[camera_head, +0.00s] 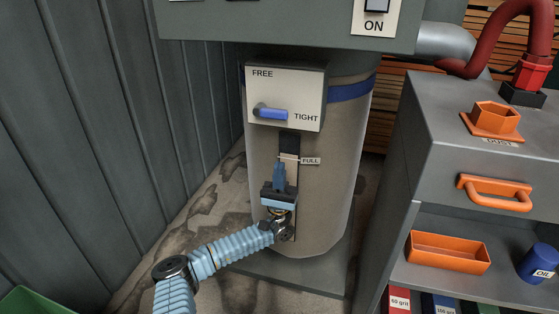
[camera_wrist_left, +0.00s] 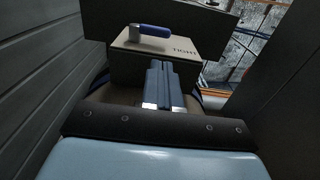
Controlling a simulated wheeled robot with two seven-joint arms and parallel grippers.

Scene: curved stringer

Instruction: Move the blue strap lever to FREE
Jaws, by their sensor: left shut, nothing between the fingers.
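The blue strap lever (camera_head: 271,113) is on a pale plate (camera_head: 287,88) marked FREE at the top and TIGHT at the right. The lever lies about level, pointing right toward TIGHT. In the left wrist view the lever (camera_wrist_left: 154,31) shows beyond the fingers, on top of the plate's box. My left gripper (camera_head: 279,167) is below the plate, in front of the drum, pointing up. Its fingers (camera_wrist_left: 164,86) are shut with nothing between them, apart from the lever. My right gripper is not in view.
A beige drum (camera_head: 335,190) with a blue strap (camera_head: 352,91) carries the plate, under a grey housing (camera_head: 280,28). A grey cabinet (camera_head: 455,155) with an orange handle (camera_head: 495,192) stands at right. A ribbed wall (camera_head: 90,120) is at left.

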